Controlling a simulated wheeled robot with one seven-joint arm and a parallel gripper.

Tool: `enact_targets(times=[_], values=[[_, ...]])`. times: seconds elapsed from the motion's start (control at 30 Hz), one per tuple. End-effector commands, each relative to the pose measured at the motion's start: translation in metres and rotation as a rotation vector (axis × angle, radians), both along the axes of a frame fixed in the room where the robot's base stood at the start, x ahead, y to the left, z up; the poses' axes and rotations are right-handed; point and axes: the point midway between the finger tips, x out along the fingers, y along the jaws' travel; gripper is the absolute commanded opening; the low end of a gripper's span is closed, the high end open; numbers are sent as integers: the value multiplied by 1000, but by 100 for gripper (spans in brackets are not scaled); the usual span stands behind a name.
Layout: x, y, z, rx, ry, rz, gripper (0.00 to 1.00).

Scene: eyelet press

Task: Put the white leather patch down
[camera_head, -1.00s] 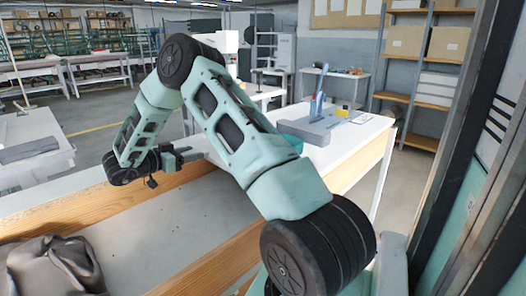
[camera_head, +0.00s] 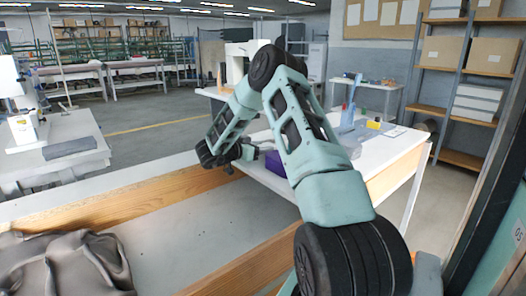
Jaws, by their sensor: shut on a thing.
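My gripper (camera_head: 250,152) is in the middle of the view, at the end of my bent arm. It points right, over or beside the near left end of the white worktable (camera_head: 283,186). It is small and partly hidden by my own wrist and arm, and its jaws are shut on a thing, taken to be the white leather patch. I cannot make out the patch's outline against the white tabletop.
A purple block (camera_head: 274,164) stands on the worktable just right of my gripper. A blue upright tool (camera_head: 350,105) is farther back. A wooden-edged bench (camera_head: 160,240) with crumpled grey cloth (camera_head: 65,265) is in front. A white machine (camera_head: 25,125) stands on the left table.

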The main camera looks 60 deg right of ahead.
Motion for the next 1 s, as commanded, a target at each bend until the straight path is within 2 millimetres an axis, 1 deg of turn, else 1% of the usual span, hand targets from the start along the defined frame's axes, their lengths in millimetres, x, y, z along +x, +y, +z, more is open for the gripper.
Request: enact_targets(times=[0.03,0.07,0.1,0.17,0.57,0.6,0.63,0.67,0.9,1.0], values=[[-4,-9,0,0,-1,-2,29],[-5,-12,0,0,-1,-3,29],[-3,-9,-9,3,2,1,29],[-3,-9,-14,2,1,2,29],[-2,-8,-18,-1,1,2,29],[-3,-9,-17,-1,1,2,58],[-3,-9,-17,-1,1,2,67],[-3,-9,-17,-1,1,2,72],[-3,-9,-17,-1,0,1,72],[-3,-9,-14,-1,-1,1,72]])
